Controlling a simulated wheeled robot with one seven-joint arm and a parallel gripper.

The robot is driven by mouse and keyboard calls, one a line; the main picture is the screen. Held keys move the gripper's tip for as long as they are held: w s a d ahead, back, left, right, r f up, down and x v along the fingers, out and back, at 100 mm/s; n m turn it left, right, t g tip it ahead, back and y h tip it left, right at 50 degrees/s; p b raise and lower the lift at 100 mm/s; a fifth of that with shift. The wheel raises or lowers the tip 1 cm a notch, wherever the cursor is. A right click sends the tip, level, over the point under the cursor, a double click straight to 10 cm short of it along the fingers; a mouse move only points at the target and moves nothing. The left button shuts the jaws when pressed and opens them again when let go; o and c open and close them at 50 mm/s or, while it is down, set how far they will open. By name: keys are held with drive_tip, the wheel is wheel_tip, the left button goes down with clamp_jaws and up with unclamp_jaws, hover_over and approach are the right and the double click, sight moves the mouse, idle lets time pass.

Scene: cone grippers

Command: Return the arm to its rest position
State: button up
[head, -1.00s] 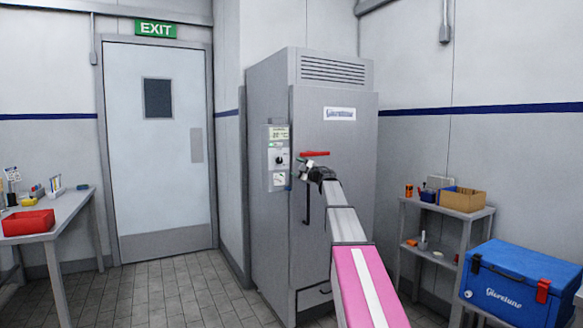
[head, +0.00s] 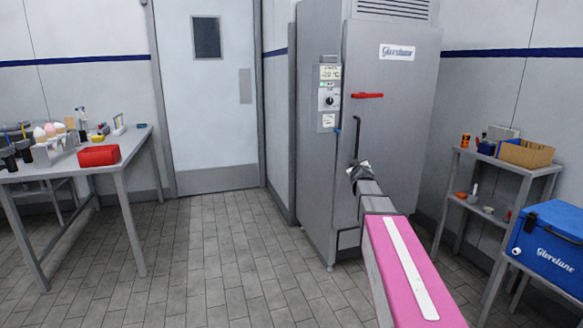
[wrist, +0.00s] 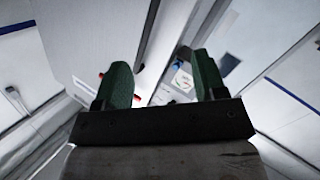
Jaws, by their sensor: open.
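My arm reaches forward from the lower right of the head view, with a pink link and grey links. My gripper (head: 360,168) is at its far end, in front of the tall grey freezer cabinet (head: 395,130). In the head view it appears below the red handle (head: 368,95) and close to the dark vertical bar (head: 357,138); I cannot tell the gap. In the wrist view the two green fingers of my gripper (wrist: 165,75) stand apart with nothing between them. The tilted background there is partly hidden by the fingers and the gripper's dark base.
A table on the left holds a red box (head: 99,155) and cones in a holder (head: 62,143). A shelf on the right carries a cardboard box (head: 526,153). A blue cooler (head: 550,238) stands at the right edge. The tiled floor (head: 215,260) left of my arm is clear.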

drive_tip(key=s+a+f+m+g+h, duration=0.1)
drive_tip(key=s+f+m+g, duration=0.35)
drive_tip(key=s+f, duration=0.8)
drive_tip(key=s+a+f+g+y, duration=0.1)
drive_tip(key=s+a+f+g, duration=0.2)
drive_tip(key=s+f, duration=0.3)
drive_tip(key=s+a+f+g+y, duration=0.1)
drive_tip(key=s+a+f+g, duration=0.2)
drive_tip(key=s, duration=0.9)
drive_tip(key=s+a+f+g+y, duration=0.1)
drive_tip(key=s+a+f+g, duration=0.3)
drive_tip(key=s+f, duration=0.5)
drive_tip(key=shift+g+y, duration=0.3)
drive_tip(key=shift+g, duration=0.85)
drive_tip(key=shift+f, duration=0.1)
